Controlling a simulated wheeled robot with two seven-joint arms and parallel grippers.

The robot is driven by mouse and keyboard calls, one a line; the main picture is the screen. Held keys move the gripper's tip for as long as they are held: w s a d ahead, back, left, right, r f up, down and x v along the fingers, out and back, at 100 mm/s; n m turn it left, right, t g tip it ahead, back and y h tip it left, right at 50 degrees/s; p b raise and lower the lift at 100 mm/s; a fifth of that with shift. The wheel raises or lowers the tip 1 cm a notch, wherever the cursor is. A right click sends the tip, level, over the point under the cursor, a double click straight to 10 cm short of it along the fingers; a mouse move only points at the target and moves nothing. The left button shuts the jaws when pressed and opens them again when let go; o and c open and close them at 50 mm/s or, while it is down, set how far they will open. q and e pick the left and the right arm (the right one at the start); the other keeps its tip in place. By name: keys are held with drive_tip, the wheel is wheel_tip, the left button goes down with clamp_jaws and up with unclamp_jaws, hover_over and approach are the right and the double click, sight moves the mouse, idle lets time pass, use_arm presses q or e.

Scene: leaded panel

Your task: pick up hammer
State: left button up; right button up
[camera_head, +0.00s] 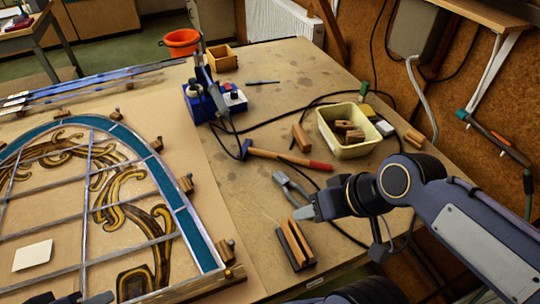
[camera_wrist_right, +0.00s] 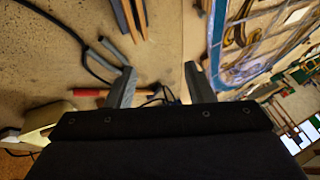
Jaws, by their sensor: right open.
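The hammer (camera_head: 290,157) lies on the table, its dark head (camera_head: 245,149) at the left and its red grip at the right.
A slotted wooden block (camera_head: 295,246) stands just below the gripper. A cream bin (camera_head: 345,149) with wooden blocks, a blue soldering station (camera_head: 205,104) and black cables lie around. The leaded panel (camera_head: 190,228) fills the left.

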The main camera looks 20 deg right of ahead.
drive_tip(key=w+d+r+n+g+b, duration=0.1)
drive_tip(key=w+d+n+g+b, duration=0.2)
drive_tip(key=w, duration=0.7)
drive_tip(key=n+g+h+b, duration=0.2)
drive_tip(key=n+h+b, duration=0.2)
drive_tip(key=n, duration=0.4)
hover_over(279, 155)
drive_tip(key=f, duration=1)
drive_tip(key=shift+w, duration=0.35)
drive_tip(key=shift+w+f, duration=0.1)
drive_tip(key=shift+f, duration=0.2)
drive_tip(key=f, duration=0.6)
drive_tip(key=shift+s+f, duration=0.15)
drive_tip(key=shift+s, duration=0.25)
drive_tip(key=shift+f, duration=0.5)
drive_tip(key=shift+r, duration=0.1)
clamp_jaws()
